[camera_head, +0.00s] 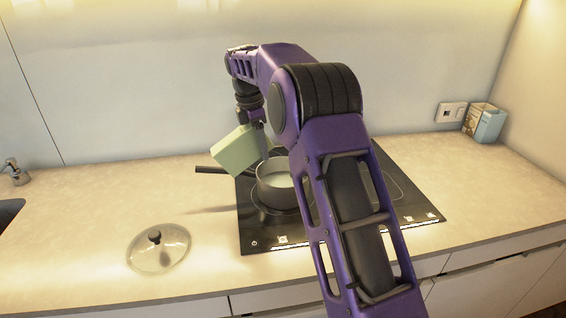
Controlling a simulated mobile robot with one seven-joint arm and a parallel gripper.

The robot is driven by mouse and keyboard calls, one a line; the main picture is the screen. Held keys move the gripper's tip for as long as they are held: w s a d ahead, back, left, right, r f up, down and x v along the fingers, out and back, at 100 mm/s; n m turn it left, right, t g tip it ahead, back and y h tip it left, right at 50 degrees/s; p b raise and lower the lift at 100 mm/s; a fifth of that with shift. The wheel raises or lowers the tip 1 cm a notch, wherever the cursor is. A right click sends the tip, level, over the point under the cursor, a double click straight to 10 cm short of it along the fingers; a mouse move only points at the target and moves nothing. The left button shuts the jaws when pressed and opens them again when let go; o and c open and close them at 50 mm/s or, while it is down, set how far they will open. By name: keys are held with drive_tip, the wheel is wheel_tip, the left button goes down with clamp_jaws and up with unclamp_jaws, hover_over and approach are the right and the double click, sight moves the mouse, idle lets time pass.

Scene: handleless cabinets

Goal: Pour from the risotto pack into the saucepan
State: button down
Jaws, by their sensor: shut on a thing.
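The risotto pack (236,150) is a pale green box, held tilted in the air above the left side of the saucepan. My gripper (260,128) is shut on its upper right side, and my arm covers part of the view there. The saucepan (272,193) stands on the black hob with its dark handle pointing left, below the pack. Something pale shows inside the pan. My arm hides the pan's right side. I cannot make out anything falling from the pack.
The black hob (247,228) is set into the beige worktop (90,200). A glass lid (158,258) lies on the worktop at the front left. A tap (15,172) and sink edge are at far left. A blue and beige box (484,123) stands by a wall socket (450,112) at the back right.

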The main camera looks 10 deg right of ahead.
drive_tip(key=shift+d+f+y, duration=0.1)
drive_tip(key=shift+f+y, duration=0.7)
drive_tip(key=shift+y, duration=0.5)
idle(0.8)
drive_tip(key=shift+w+d+f+g+y, duration=0.15)
drive_tip(key=shift+d+f+y, duration=0.1)
drive_tip(key=shift+d+y, duration=0.2)
drive_tip(key=shift+w+d+f+g+y, duration=0.1)
drive_tip(key=shift+d+f+g+y, duration=0.1)
drive_tip(key=shift+d+y, duration=0.2)
idle(1.0)
drive_tip(key=shift+d+r+y, duration=0.15)
drive_tip(key=shift+r+y, duration=0.15)
drive_tip(key=shift+y, duration=0.85)
idle(2.9)
